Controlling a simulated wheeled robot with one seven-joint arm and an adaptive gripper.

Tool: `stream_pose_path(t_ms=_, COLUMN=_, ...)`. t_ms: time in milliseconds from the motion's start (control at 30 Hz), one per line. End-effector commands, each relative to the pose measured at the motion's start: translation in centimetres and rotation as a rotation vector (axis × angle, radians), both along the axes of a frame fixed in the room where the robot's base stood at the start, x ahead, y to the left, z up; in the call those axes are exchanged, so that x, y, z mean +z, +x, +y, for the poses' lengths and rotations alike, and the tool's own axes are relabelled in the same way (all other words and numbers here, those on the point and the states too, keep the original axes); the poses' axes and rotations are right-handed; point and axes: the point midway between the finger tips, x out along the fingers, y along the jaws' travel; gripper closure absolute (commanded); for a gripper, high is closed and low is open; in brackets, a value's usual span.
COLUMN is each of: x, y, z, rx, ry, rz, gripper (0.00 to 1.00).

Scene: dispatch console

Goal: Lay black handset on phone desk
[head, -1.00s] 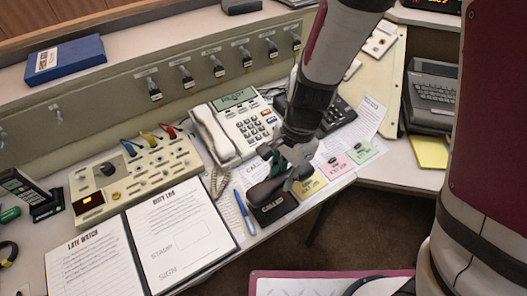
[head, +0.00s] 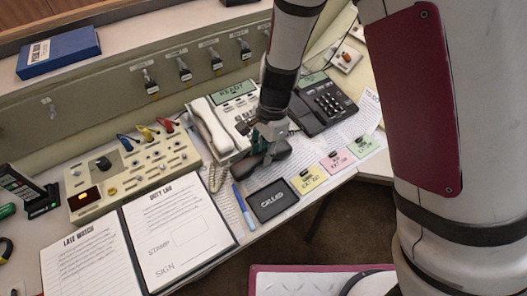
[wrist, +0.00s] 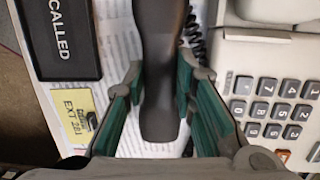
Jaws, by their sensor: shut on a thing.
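The black handset (wrist: 163,60) is between the two green-padded fingers of my gripper (wrist: 160,85) in the wrist view. My gripper (head: 265,148) is shut on it; in the head view the handset (head: 248,172) shows as a dark bar beneath the fingers, partly hidden by them. It is held over papers at the front of the white phone (head: 238,118), behind the CALLED tray (head: 287,207). A black desk phone (head: 328,103) with a keypad stands right of the white phone; my arm covers part of its left side.
The white phone's own white handset (head: 211,130) lies on its left side. Yellow (head: 309,180), pink (head: 337,161) and green (head: 362,146) notes line the front edge. A blue pen (head: 243,208) and clipboard (head: 178,232) lie left of the tray.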

Motion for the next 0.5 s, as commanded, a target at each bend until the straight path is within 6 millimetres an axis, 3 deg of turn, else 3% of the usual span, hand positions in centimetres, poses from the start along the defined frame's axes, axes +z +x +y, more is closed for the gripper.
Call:
stream_pose_path(t_ms=200, x=-0.25, y=0.0, z=0.0, rx=0.0, ry=0.0, rz=0.0, gripper=1.0)
stream_pose_path(t_ms=233, x=-0.29, y=-0.01, z=-0.01, rx=0.0, ry=0.0, rz=0.0, gripper=0.73)
stream_pose_path(t_ms=300, x=-0.23, y=-0.01, z=0.0, rx=0.0, ry=0.0, rz=0.0, gripper=0.57)
stream_pose_path(t_ms=500, x=-0.22, y=-0.01, z=0.0, rx=0.0, ry=0.0, rz=0.0, gripper=0.55)
